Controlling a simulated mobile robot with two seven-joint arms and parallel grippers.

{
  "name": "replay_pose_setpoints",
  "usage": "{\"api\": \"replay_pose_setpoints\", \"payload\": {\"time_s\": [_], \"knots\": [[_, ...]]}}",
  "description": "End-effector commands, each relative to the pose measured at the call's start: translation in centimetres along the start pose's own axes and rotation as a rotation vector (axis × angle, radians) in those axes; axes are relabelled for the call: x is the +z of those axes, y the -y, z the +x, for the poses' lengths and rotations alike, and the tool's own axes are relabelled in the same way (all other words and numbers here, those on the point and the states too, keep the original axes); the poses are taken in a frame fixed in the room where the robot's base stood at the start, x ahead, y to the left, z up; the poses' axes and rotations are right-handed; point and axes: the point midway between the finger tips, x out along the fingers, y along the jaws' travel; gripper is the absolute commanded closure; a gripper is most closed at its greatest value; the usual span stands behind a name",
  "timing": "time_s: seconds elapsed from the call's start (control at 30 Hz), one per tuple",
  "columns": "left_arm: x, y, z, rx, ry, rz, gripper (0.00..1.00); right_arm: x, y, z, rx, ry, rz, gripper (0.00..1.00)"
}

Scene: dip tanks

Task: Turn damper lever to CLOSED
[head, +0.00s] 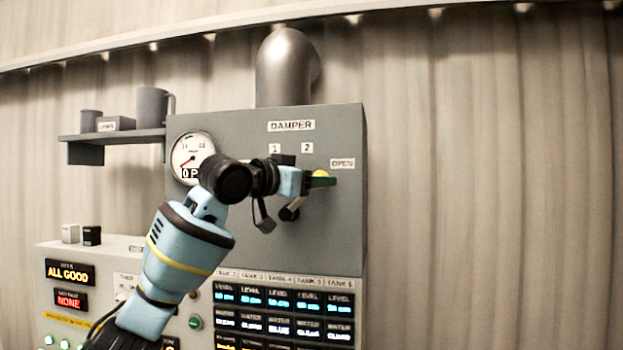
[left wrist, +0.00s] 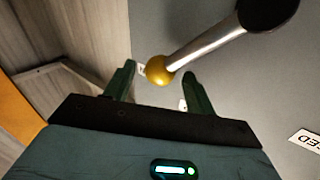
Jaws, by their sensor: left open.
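The damper lever has a yellow ball knob (head: 320,174) on a metal shaft with a dark hub (head: 288,213). It slants up and right toward the OPEN label (head: 342,163) on the grey damper cabinet. My left gripper (head: 325,181) is at the knob and hides part of the shaft. In the left wrist view, the open fingers stand on either side of the yellow knob (left wrist: 159,71), with gaps showing beside it. The shaft (left wrist: 208,46) runs up and right to the dark hub. A cut-off label (left wrist: 306,140) ending in "ED" shows at right. My right gripper is out of view.
A round gauge (head: 190,158) sits on the cabinet (head: 345,125), partly behind my left arm. A shelf (head: 110,137) with mugs is at left. A control panel with lit tank displays (head: 282,300) lies below. The wall right of the cabinet is clear.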

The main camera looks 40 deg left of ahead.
Motion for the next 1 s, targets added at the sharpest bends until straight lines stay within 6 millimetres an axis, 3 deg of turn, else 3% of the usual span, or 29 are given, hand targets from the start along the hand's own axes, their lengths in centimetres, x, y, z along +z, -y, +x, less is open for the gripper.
{"api": "replay_pose_setpoints", "payload": {"time_s": [0.27,0.67,1.0], "knots": [[0.03,-0.02,0.15,0.000,0.000,0.001,0.46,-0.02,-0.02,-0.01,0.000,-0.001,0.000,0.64],[0.04,-0.02,0.13,0.000,0.000,0.000,0.98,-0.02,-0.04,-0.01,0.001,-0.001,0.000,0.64],[-0.02,0.00,0.71,0.000,-0.007,-0.013,1.00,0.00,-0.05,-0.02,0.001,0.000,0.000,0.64]]}}
